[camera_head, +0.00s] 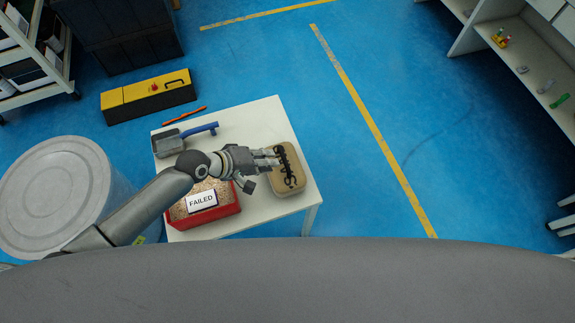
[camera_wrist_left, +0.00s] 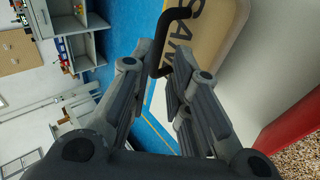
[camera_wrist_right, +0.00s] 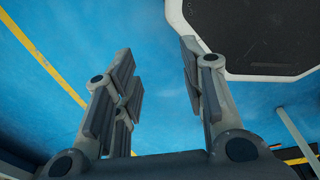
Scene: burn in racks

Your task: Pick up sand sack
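The sand sack (camera_head: 287,179) is a tan, rounded block with dark lettering and a black handle, lying on the right part of the white table (camera_head: 260,119). My left gripper (camera_head: 265,166) is at the sack's left edge, its fingers spread. In the left wrist view the sack (camera_wrist_left: 207,45) fills the upper right, and its black handle (camera_wrist_left: 162,38) reaches down between the tips of my open left gripper (camera_wrist_left: 154,68). I cannot tell whether the fingers touch the handle. My right gripper (camera_wrist_right: 155,65) is open and empty over blue floor, outside the head view.
A red box (camera_head: 222,216) of grain labelled FAILED sits under my left arm. A grey scoop with a blue handle (camera_head: 199,130) lies behind it. A grey drum (camera_head: 62,195) stands left, a yellow-black toolbox (camera_head: 148,96) behind. Floor right of the table is clear.

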